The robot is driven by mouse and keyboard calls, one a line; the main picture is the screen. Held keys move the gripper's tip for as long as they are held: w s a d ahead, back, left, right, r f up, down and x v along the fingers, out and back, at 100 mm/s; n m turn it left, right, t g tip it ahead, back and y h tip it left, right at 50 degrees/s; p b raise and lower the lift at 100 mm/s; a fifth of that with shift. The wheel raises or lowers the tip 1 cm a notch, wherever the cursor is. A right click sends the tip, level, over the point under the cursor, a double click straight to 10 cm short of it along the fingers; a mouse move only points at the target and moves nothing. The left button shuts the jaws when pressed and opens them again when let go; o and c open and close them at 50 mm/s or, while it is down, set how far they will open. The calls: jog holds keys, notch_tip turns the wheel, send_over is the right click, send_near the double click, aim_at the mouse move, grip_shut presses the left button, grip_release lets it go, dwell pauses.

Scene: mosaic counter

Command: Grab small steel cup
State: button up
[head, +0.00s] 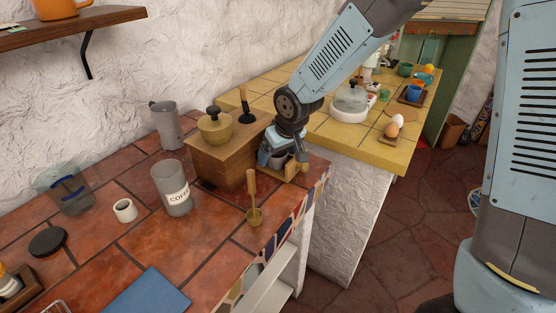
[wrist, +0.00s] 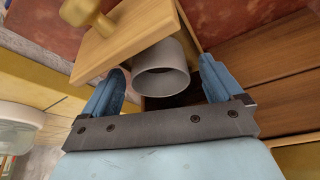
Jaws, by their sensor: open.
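The small steel cup (wrist: 163,82) is a plain grey cylinder in the wrist view, between my two fingers. It stands in the open wooden drawer (wrist: 125,42) of a box, behind the drawer front with its round knob. My gripper (wrist: 163,66) is open, with one blue finger on each side of the cup; I cannot tell whether either finger touches it. In the head view my gripper (head: 280,153) is down at the drawer on the right side of the wooden coffee grinder (head: 226,165), and it largely hides the cup.
A yellow counter (head: 345,132) lies behind.

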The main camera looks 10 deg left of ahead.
jog(key=shift+c, duration=0.3)
jog(key=c, duration=1.1)
